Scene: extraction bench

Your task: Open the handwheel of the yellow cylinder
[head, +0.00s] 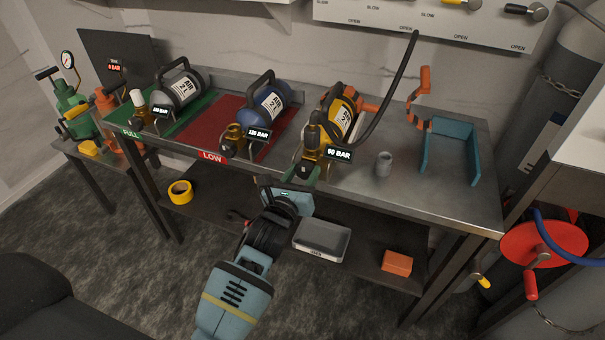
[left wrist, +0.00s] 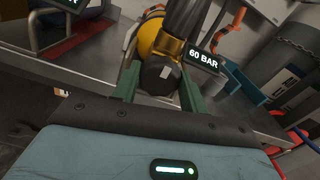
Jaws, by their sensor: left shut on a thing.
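The yellow cylinder (head: 342,112) lies on the metal bench with a dark carry handle, and its valve faces the front edge. The valve has a brass body and a 60 BAR display (head: 339,154). In the left wrist view, the dark round handwheel (left wrist: 160,78) with a pale mark sits at the front of the valve. My left gripper (head: 310,174) reaches up over the bench's front edge. Its green fingers, seen close in the left wrist view (left wrist: 160,88), are on either side of the handwheel and shut on it. My right gripper is not in view.
A blue cylinder (head: 265,105) and a grey cylinder (head: 181,85) lie to the left. A grey cup (head: 383,164) and a teal bracket (head: 474,166) stand to the right. A tray (head: 322,240) is on the lower shelf.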

